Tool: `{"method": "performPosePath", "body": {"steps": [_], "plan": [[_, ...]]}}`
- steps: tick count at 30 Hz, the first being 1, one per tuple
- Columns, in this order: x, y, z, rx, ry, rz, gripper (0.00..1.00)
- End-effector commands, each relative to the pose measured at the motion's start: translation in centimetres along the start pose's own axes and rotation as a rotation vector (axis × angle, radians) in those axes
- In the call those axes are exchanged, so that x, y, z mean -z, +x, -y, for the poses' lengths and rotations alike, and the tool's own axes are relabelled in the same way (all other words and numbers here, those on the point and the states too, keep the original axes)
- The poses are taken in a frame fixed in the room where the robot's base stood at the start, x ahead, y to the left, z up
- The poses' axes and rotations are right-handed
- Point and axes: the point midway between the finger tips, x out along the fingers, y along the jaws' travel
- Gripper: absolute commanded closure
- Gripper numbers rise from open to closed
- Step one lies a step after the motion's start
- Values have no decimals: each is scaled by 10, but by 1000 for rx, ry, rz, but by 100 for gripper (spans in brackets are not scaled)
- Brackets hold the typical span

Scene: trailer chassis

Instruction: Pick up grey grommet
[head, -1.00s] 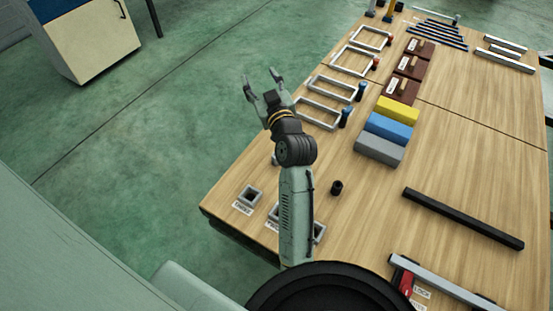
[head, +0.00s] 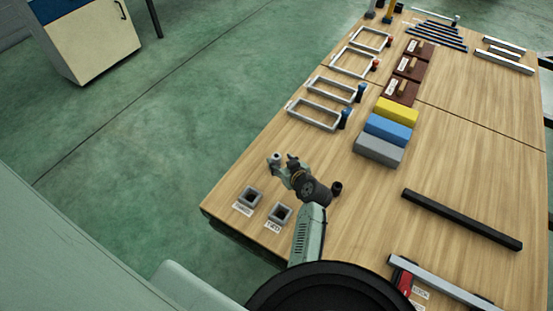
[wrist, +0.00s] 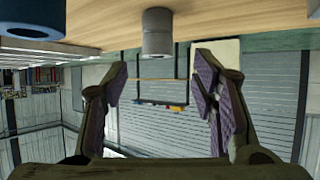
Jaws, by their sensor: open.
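The grey grommet (head: 276,158) is a small grey cylinder standing on the wooden table, near its left edge. My gripper (head: 285,167) is low over the table right beside it. In the wrist view, which looks upside down, the grommet (wrist: 157,35) stands on the table top, between the two fingers in the picture and ahead of them. My gripper (wrist: 163,78) is open and empty there, with a gap to the grommet. In the head view the fingertips are small and partly hidden, so the exact distance is unclear.
A dark grommet (head: 336,187) stands to the right of my wrist. Two square grey holders (head: 249,196) with labels sit near the table's front left corner. Coloured blocks (head: 388,130), grey frames (head: 315,113) and a black bar (head: 462,218) lie farther off.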

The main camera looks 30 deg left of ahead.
Motion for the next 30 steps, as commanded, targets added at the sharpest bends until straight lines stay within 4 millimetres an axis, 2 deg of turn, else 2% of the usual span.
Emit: {"method": "performPosePath", "body": {"steps": [9,17,30], "plan": [[-2,40,-3,1,-1,0,47],[-3,44,-2,1,-1,0,47],[-3,44,-3,0,-1,0,75]]}}
